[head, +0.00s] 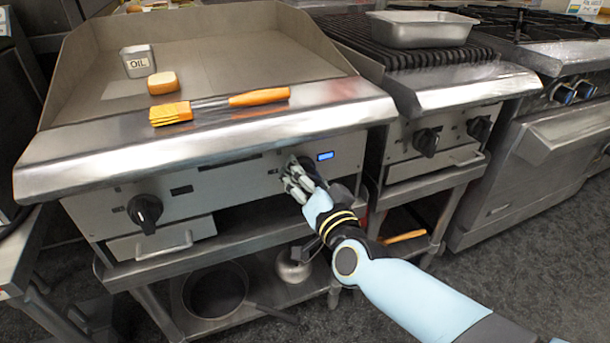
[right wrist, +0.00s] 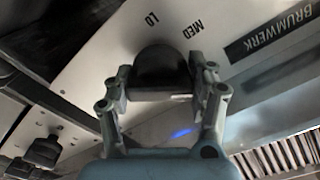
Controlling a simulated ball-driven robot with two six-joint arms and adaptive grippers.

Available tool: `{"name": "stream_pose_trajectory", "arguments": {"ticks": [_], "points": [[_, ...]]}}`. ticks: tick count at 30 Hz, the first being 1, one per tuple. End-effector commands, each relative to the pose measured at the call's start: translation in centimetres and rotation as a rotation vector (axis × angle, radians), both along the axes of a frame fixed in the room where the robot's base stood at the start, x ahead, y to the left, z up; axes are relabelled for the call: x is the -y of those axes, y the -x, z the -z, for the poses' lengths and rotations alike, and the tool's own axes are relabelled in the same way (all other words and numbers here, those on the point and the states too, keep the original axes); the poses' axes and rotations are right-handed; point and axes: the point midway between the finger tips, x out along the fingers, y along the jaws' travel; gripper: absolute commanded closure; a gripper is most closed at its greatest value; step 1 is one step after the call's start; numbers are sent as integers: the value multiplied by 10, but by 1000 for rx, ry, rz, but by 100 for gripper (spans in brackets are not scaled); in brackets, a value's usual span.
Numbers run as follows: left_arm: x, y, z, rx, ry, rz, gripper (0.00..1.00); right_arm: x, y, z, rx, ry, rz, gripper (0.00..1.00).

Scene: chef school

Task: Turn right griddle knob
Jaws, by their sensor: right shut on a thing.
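The griddle (head: 215,165) has a steel front panel with two knobs. My right gripper (head: 297,178) is at the right griddle knob (head: 304,163), which it mostly hides in the head view. In the right wrist view the black knob (right wrist: 160,68) sits between the two fingers of my right gripper (right wrist: 163,97), which is shut on it. The markings LO and MED show on the panel beside it. A small blue display (head: 325,156) is lit right of the knob. The left griddle knob (head: 145,209) is free. My left gripper is not in view.
A pan (head: 216,290) and a pot (head: 293,268) stand on the shelf below. A grill (head: 470,95) with a steel tray (head: 422,32) stands to the right.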

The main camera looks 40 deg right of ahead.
Motion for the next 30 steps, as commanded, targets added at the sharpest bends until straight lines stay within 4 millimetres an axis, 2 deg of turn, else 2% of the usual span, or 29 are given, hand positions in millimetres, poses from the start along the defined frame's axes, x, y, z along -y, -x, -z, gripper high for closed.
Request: {"name": "stream_pose_trajectory", "arguments": {"ticks": [18, 30], "points": [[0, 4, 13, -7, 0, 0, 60, 0, 1, 2, 133, -566, 0, 75], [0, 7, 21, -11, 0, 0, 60, 0, 1, 2, 198, -838, 2, 75]]}}
